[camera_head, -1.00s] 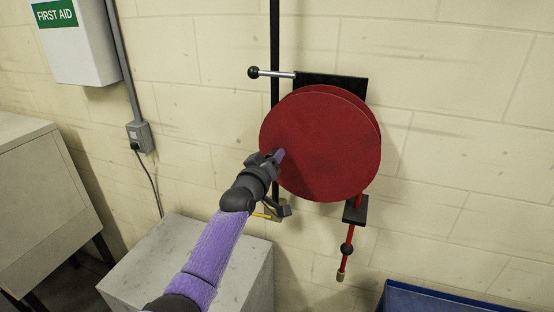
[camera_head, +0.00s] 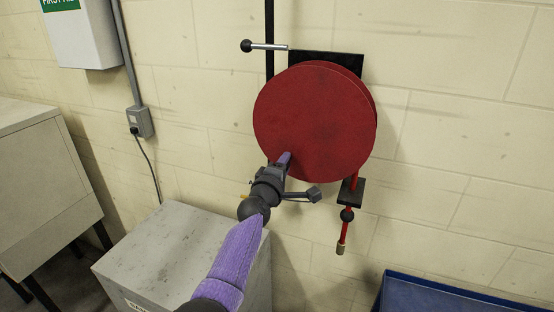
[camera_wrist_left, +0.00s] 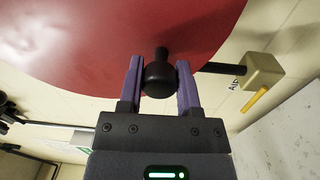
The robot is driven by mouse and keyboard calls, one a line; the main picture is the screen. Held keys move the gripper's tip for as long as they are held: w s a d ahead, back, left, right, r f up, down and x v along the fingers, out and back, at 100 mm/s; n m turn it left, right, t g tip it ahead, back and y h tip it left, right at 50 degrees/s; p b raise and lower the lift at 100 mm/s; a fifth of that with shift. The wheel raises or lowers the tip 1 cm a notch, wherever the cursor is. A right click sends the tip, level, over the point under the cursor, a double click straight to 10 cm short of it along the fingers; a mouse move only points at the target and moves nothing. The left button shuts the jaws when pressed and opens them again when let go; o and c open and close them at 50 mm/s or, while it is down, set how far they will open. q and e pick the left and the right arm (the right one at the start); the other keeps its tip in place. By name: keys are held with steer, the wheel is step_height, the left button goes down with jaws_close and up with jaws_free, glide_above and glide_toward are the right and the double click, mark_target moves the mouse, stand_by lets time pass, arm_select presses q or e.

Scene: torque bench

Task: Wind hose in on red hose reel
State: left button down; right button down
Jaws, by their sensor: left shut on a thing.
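The red hose reel (camera_head: 325,115) is a large round disc on a black wall plate. My left gripper (camera_head: 284,160) is at the lower left of its face. In the left wrist view this gripper (camera_wrist_left: 160,82) is shut on the black crank knob (camera_wrist_left: 159,81), one purple finger on each side. In the head view the knob is hidden by the gripper. The red hose (camera_head: 345,228) hangs below the black guide bracket (camera_head: 350,191). It carries a black ball (camera_head: 347,215), a little below the bracket, and a metal nozzle (camera_head: 341,249). My right gripper is not in view.
A metal rod with a black ball end (camera_head: 247,46) sticks out left of the reel's top. A grey cabinet (camera_head: 150,255) stands below left, a blue bin (camera_head: 450,295) below right. In the wrist view a tan block (camera_wrist_left: 264,70) with a yellow lever (camera_wrist_left: 253,107) is close by.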

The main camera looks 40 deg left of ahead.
arm_select(q)
steer(key=shift+w+d+f+n, duration=0.15)
steer(key=shift+d+f+n, duration=0.1)
steer(key=shift+d+n, duration=0.5)
steer(key=shift+w+d+f+n, duration=0.15)
steer(key=shift+d+n, duration=0.3)
steer(key=shift+n, duration=0.45)
steer(key=shift+w+d+f+n, duration=0.1)
steer(key=shift+d+f+n, duration=0.2)
steer(key=shift+d+n, duration=0.45)
steer(key=shift+c, duration=1.5)
jaws_free()
steer(key=shift+a, duration=0.1)
steer(key=shift+s+r+p, duration=0.1)
steer(key=shift+s+p, duration=0.05)
steer(key=shift+p, duration=0.15)
steer(key=p+v, duration=0.2)
steer(key=v, duration=0.7)
steer(key=shift+s, duration=0.3)
